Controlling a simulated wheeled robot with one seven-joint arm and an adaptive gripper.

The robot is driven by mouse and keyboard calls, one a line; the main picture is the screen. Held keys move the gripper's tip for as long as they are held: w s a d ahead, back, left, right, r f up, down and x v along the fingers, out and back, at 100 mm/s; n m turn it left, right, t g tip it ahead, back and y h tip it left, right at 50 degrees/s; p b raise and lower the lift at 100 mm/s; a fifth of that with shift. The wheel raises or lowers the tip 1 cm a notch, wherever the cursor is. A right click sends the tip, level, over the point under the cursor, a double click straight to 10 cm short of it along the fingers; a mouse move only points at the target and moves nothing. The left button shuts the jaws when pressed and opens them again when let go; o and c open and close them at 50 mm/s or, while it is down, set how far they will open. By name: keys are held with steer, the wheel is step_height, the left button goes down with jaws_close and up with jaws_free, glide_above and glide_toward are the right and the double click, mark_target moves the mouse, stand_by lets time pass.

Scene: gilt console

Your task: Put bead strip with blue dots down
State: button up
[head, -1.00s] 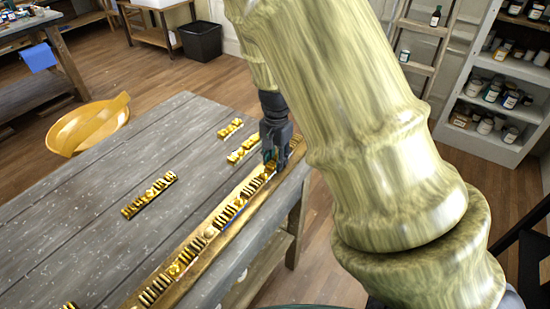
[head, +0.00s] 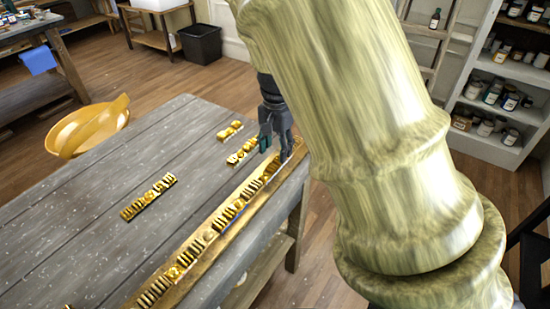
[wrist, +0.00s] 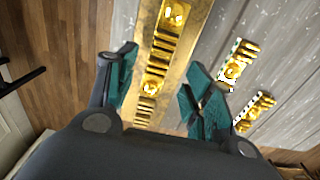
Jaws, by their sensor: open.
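A long gilt rail (head: 215,257) runs along the table's near right edge. A row of gold bead strips (head: 205,240) lies in it. My gripper (head: 275,148) is over the rail's far end, with its fingers spread. In the wrist view, my open gripper (wrist: 162,92) has a gold bead strip (wrist: 153,85) lying in the rail between and below its teal finger pads. I see nothing held in the fingers. Blue dots cannot be made out clearly, so I cannot tell for sure which strip carries them.
Loose gold strips lie on the grey table (head: 95,200): one at mid-table (head: 148,197) and two near the far end, left of my gripper. A yellow chair (head: 90,127) stands beyond the table. Most of the tabletop is clear.

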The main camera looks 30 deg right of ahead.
mark_target(276, 162)
step_height(276, 162, up, 7)
steer(key=shift+b, duration=0.3)
